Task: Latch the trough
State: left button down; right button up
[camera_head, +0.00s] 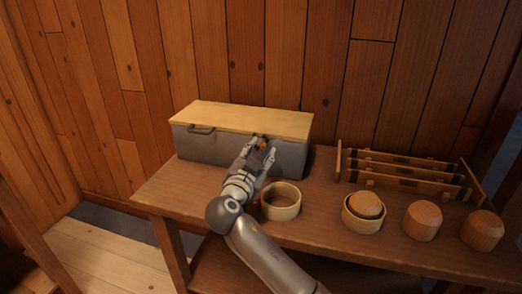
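The trough (205,146) is a grey box at the back left of the table, with a pale wooden lid (245,118) lying closed on top. A dark handle (201,130) sits at the left of its front. A small dark and orange-brown latch part (263,141) shows near the top edge of the front, right of the middle. My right gripper (261,151) is at the front of the trough, just below this part, with its two fingers apart. I cannot tell whether a finger touches it. The gripper partly hides the trough's front. My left gripper is not in view.
On the wooden table (330,222), an empty wooden ring (281,214) stands close beside my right wrist. To the right are a ring holding a turned spool (368,204) and two loose spools (422,221) (481,230). A slatted rack (405,170) stands behind them, near the plank wall (330,60).

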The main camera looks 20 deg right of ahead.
jog(key=shift+x, duration=1.15)
grip_shut()
